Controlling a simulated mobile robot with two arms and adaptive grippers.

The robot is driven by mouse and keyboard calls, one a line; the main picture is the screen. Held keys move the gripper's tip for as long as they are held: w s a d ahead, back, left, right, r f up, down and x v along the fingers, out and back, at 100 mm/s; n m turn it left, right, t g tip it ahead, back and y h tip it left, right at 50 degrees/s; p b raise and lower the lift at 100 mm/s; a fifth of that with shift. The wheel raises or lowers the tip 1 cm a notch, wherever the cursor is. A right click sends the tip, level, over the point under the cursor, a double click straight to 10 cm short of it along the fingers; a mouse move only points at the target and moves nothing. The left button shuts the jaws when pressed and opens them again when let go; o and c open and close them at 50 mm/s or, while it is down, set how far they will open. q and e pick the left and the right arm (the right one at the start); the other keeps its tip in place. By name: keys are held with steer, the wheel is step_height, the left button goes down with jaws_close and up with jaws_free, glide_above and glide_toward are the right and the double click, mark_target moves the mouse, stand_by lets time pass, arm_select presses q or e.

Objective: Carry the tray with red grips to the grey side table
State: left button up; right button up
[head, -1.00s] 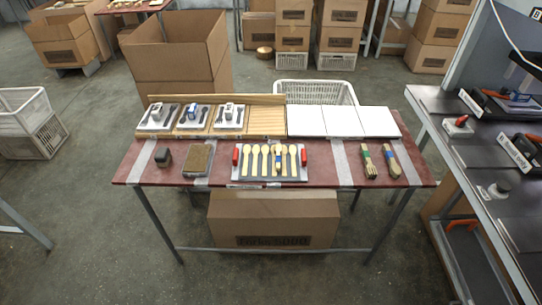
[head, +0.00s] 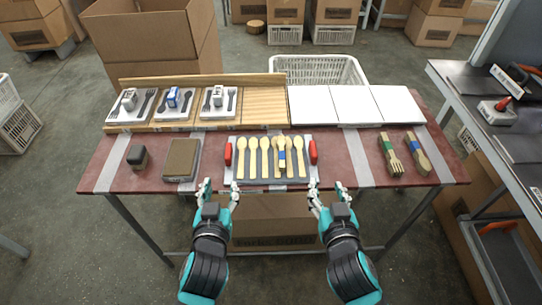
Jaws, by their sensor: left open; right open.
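The tray (head: 270,182) lies flat near the front edge of the dark red table, with a red grip at its left end (head: 228,154) and another at its right end (head: 313,152). My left gripper (head: 219,188) is open and empty just in front of the tray's left end. My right gripper (head: 327,189) is open and empty just in front of its right end. Neither visibly touches the tray. A grey table (head: 490,128) stands at the right edge.
On the red table (head: 345,170) are a dark block (head: 137,156), a brown pad (head: 181,158) and banded cutlery bundles (head: 390,155). Behind them are a wooden rack (head: 265,103) and white panels (head: 355,104). A cardboard box (head: 260,215) sits underneath. Tools lie on the grey table.

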mark_target(228, 154)
arm_select(q)
steer(key=x, duration=1.7)
steer(key=shift+w+f, duration=0.15)
steer(key=shift+w, duration=0.15)
arm_select(e)
steer(key=x, duration=1.7)
steer(key=shift+w+f, duration=0.15)
steer(key=shift+w, duration=0.15)
arm_select(q)
steer(key=shift+d, duration=0.1)
steer(key=shift+c, duration=0.4)
arm_select(e)
steer(key=shift+c, duration=0.4)
arm_select(q)
jaws_close()
arm_select(e)
jaws_close()
